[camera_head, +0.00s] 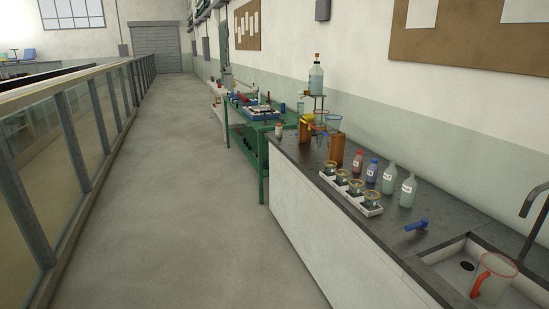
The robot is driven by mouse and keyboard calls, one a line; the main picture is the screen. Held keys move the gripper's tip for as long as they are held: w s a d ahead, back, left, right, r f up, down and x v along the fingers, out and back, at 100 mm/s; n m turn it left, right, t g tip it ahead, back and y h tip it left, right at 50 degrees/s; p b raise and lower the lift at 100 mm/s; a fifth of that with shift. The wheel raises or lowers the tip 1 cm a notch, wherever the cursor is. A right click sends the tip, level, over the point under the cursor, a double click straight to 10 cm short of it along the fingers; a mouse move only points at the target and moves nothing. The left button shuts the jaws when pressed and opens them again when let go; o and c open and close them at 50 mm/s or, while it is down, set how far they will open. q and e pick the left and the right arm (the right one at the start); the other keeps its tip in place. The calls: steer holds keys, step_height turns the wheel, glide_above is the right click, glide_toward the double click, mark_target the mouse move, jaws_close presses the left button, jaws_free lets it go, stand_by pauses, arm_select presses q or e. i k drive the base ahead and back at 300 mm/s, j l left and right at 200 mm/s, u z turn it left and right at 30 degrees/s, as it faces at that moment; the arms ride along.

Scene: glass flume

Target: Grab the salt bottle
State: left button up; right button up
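Several bottles stand on the dark counter (310,160) at the right. A small whitish bottle (279,131) stands at its far left corner. A bottle with a red cap (357,166) and one with a blue cap (372,172) stand near the middle. Two pale translucent bottles, a farther one (389,181) and a nearer one (408,192), stand right of them. They carry labels too small to read, so I cannot tell which is the salt bottle. Neither of my grippers is in view.
A white tray (326,178) with several jars lies along the counter's front edge. A blue tap-like object (417,225) and a sink holding a red-rimmed jug (490,280) are nearer. A green table (262,150) stands beyond. The floor (190,210) is clear, with a glass-sided railing at left.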

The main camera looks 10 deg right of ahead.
mark_target(390, 174)
steer(key=i+z, duration=0.2)
steer(key=i, duration=0.35)
steer(key=i+j+z, duration=0.25)
steer(key=i, duration=0.25)
steer(key=i+j+z, duration=0.2)
steer(key=i, duration=0.35)
steer(key=i+j+z, duration=0.15)
steer(key=i+z, duration=0.3)
steer(key=i+j+z, duration=0.2)
steer(key=z, duration=0.25)
steer(key=i+j+z, duration=0.25)
steer(key=j+z, duration=0.15)
steer(key=i+j+z, duration=0.2)
steer(key=j+z, duration=0.25)
steer(key=i+j+z, duration=0.15)
steer(key=i+j, duration=0.15)
